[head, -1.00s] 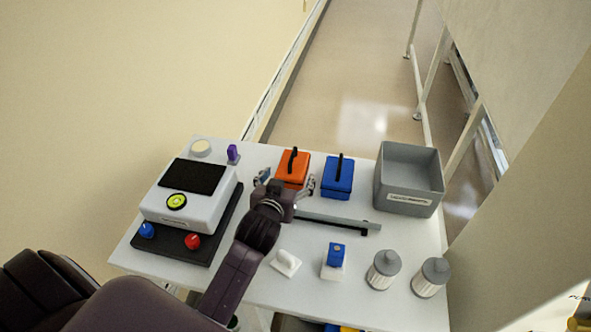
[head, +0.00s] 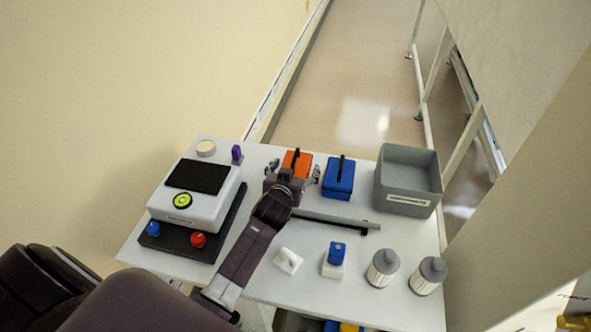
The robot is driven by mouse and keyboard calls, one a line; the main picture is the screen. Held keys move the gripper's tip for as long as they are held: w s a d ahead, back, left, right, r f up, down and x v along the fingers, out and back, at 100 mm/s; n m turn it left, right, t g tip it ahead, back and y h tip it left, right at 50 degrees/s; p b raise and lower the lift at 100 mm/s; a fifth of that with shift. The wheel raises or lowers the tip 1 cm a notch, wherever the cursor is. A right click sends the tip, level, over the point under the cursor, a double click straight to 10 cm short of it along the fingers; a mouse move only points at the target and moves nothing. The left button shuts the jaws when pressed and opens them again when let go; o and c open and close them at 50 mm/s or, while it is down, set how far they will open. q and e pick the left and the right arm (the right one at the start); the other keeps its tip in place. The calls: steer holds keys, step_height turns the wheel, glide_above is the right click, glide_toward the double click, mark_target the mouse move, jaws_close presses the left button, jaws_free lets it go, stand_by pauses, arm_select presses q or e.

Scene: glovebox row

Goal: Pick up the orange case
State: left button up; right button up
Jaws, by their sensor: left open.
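The orange case (head: 298,158) with a black handle on top stands at the back of the white table, left of the blue case. My left gripper (head: 293,171) is open, with one finger at each side of the orange case's near part. The gripper's body and wrist hide the lower front of the case. I cannot tell whether the fingers touch it. My right gripper is not in view.
The blue case (head: 338,178) stands close to the right finger. A grey bin (head: 408,204) is further right, a white device (head: 193,205) at left. A grey bar (head: 335,219) lies in front; several small items, including two grey-lidded jars, stand along the table's near side.

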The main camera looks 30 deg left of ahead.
arm_select(q)
steer(key=c, duration=1.5)
steer(key=shift+r, duration=0.1)
steer(key=shift+c, duration=0.8)
steer(key=shift+r, duration=0.1)
